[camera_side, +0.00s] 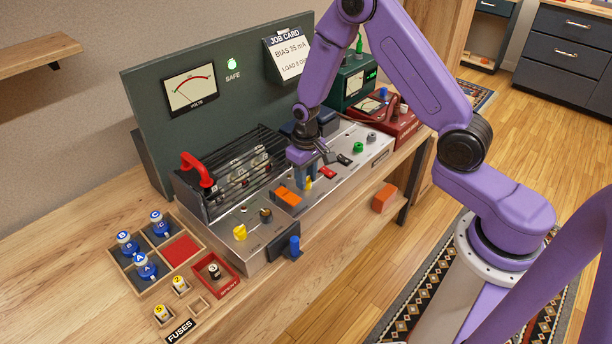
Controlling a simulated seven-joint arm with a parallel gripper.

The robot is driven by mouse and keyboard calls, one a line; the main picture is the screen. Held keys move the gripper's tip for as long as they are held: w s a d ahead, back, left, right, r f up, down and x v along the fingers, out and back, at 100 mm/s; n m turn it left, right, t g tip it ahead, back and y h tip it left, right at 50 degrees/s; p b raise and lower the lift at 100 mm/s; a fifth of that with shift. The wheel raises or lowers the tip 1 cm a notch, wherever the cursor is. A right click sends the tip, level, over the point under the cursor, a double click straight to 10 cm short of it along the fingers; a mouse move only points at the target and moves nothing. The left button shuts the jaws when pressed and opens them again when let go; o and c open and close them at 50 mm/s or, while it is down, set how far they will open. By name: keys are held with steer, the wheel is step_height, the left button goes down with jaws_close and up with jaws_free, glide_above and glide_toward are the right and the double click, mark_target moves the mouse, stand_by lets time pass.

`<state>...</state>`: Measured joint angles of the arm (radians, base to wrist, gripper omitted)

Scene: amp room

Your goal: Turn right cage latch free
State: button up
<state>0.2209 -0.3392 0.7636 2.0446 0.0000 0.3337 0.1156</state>
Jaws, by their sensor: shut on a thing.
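The tube cage (238,172), a black barred cover with a red handle (199,171) at its left end, sits closed over several glass tubes on the silver chassis. The right cage latch (309,184) is a small yellow piece on the chassis top, right of the cage. My gripper (307,181) points down over it and is shut on it; the fingers hide most of the latch, and its exact angle cannot be told. A similar yellow left latch (240,232) stands at the cage's front left.
The meter panel (245,80) rises behind. A tray with blue lettered tubes (136,287) and fuses is at front left.

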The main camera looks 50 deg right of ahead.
stand_by(0.5)
steer(key=o, duration=1)
step_height(320, 180, up, 18)
steer(key=shift+f, duration=0.25)
steer(key=s+a+r+n, duration=0.1)
steer(key=s+n, duration=0.3)
steer(key=s, duration=0.6)
steer(key=s+a+r+n, duration=0.1)
steer(key=s+n, duration=0.3)
steer(key=s, duration=0.6)
steer(key=s+a+n, duration=0.2)
steer(key=s+n, duration=0.2)
steer(key=s, duration=0.6)
steer(key=shift+a+r+n, duration=0.15)
steer(key=shift+r+n, duration=0.15)
steer(key=shift+r, duration=0.1)
